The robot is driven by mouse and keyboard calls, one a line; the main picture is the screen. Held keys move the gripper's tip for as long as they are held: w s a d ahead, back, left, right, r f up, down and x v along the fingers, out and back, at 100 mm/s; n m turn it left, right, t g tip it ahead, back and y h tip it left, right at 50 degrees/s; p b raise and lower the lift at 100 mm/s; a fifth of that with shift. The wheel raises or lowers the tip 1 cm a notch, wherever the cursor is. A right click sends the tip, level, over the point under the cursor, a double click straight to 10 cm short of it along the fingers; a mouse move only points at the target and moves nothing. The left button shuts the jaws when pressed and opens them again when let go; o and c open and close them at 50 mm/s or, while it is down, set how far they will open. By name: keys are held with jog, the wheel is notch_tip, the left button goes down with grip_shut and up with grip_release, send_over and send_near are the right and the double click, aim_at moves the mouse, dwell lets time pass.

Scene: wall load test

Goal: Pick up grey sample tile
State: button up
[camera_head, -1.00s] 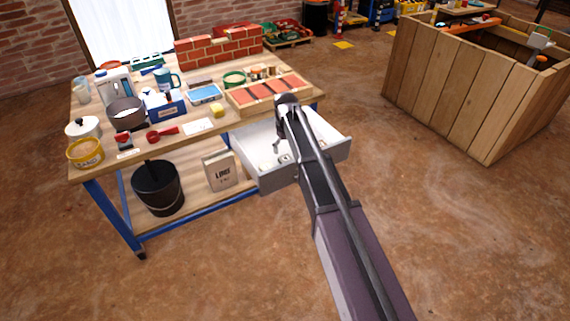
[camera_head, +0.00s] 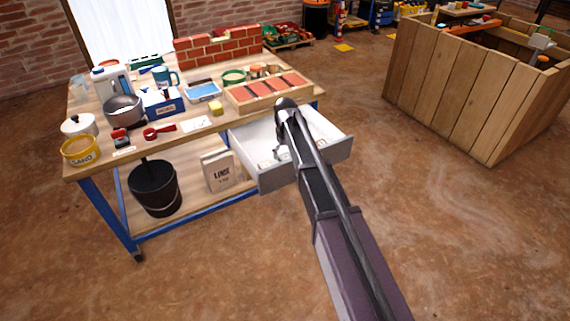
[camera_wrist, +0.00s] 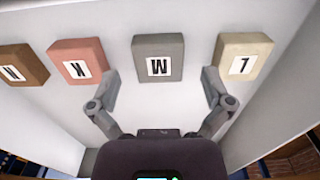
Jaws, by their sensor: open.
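The grey sample tile (camera_wrist: 158,52) lies in the white drawer (camera_wrist: 130,105) in the wrist view and bears a white label with a dark letter. My gripper (camera_wrist: 160,80) is open, with one finger on each side of the space in front of the grey tile. The left fingertip is near the pink tile (camera_wrist: 78,61) and the right one near the cream tile (camera_wrist: 242,57). A brown tile (camera_wrist: 22,65) lies farther left. In the head view the open drawer (camera_head: 330,150) shows under the bench, and my arm hides much of its inside, including the grey tile.
The drawer walls enclose the tiles on the sides. The workbench (camera_head: 190,125) above carries a brick wall piece (camera_head: 218,46), a tray of red bricks (camera_head: 268,92), a bowl (camera_head: 124,109) and a sand tub (camera_head: 80,151). A wooden crate (camera_head: 450,90) stands right, with bare floor between.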

jog(key=shift+f+b, duration=0.55)
jog(key=shift+f, duration=0.3)
jog(key=c, duration=1.2)
